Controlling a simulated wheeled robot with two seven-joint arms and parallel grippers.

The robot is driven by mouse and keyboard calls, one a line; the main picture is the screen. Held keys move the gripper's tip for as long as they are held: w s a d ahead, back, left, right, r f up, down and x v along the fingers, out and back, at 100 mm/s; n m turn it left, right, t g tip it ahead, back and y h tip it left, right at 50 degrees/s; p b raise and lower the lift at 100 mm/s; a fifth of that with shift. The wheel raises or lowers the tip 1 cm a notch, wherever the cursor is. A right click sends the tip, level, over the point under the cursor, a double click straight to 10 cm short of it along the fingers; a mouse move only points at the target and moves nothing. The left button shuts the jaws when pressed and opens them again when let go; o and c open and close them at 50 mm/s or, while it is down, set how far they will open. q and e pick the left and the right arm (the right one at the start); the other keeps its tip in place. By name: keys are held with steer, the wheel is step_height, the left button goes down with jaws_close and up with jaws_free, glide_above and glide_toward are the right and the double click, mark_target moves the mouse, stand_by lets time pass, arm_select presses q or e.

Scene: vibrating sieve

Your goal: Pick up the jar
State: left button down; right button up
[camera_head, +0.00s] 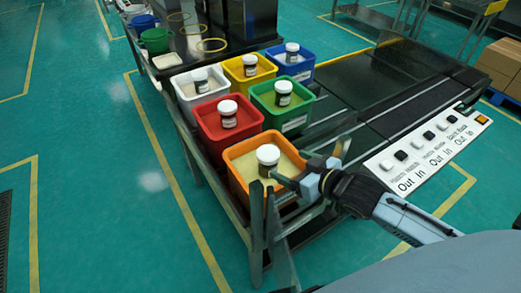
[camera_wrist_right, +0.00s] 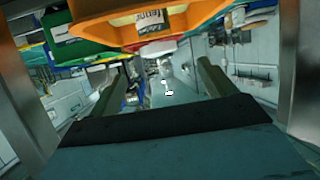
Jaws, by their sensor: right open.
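A dark jar with a white lid (camera_head: 268,155) stands in the orange bin (camera_head: 238,152), the nearest bin on the cart. Similar jars stand in the red (camera_head: 228,108), green (camera_head: 283,87), white (camera_head: 201,76), yellow (camera_head: 250,61) and blue (camera_head: 292,48) bins. My right gripper (camera_head: 284,178) is at the right side of the orange bin, close to its jar; contact cannot be told. In the right wrist view its fingers (camera_wrist_right: 162,88) are apart, with no jar visible between them. The orange bin (camera_wrist_right: 130,25) fills the top of that view. My left gripper is not in view.
The bins sit close together on a dark metal cart. A black machine surface (camera_head: 400,75) and a white labelled button panel (camera_head: 425,150) lie to the right. Cardboard boxes (camera_head: 498,62) stand at far right. Green floor is free on the left.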

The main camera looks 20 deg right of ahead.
mark_target(264, 152)
steer(key=b+x, duration=0.1)
steer(key=x, duration=0.6)
steer(key=shift+s, duration=0.1)
steer(key=b+x, duration=0.1)
steer(key=x, duration=0.4)
steer(key=shift+d+b, duration=0.2)
steer(key=shift+b, duration=0.15)
steer(key=shift+w+a, duration=0.1)
steer(key=shift+w, duration=0.3)
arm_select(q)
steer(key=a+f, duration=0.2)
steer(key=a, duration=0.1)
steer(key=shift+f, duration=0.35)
arm_select(e)
steer(key=c, duration=1.1)
